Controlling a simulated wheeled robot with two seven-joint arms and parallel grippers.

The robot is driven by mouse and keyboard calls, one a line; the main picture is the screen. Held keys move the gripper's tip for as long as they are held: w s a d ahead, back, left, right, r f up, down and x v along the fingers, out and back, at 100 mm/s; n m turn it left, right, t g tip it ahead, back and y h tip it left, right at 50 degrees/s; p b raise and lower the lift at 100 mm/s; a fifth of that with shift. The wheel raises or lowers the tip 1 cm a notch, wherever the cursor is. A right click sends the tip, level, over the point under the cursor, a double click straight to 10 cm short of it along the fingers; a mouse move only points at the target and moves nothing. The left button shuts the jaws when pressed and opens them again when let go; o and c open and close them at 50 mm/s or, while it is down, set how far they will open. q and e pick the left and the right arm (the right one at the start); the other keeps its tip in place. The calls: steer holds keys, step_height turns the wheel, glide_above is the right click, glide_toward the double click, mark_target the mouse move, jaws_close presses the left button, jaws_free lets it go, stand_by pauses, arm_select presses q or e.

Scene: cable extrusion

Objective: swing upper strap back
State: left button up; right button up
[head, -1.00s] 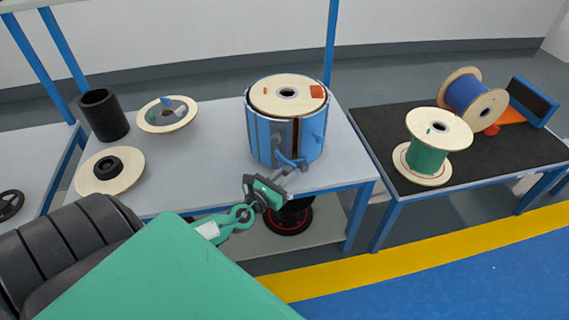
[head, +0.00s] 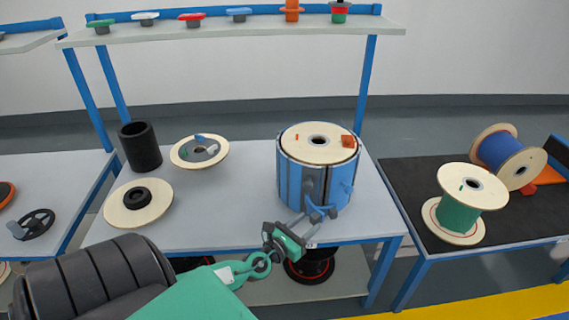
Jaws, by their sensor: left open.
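A blue and grey drum-shaped mould (head: 290,184) stands upright on the table, with a pale wooden spool disc (head: 318,143) in its top. Jointed blue-grey strap or latch parts (head: 318,205) hang on its front; I cannot tell which one is the upper strap. My left gripper (head: 306,224) is open, just in front of and below these parts at the table's front edge. Whether its fingertips touch them is unclear. My right gripper is not in view.
On the table (head: 225,226) left of the drum are a black cylinder (head: 140,147) and two pale discs (head: 137,208) (head: 182,158). A shelf (head: 250,28) with small coloured parts runs behind. A dark-topped table at right holds green (head: 460,214) and blue (head: 497,150) reels.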

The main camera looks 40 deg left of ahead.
arm_select(q)
steer(key=s+b, duration=0.2)
steer(key=s, duration=1)
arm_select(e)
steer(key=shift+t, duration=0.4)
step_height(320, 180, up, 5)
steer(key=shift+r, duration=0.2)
arm_select(q)
steer(key=shift+s, duration=0.1)
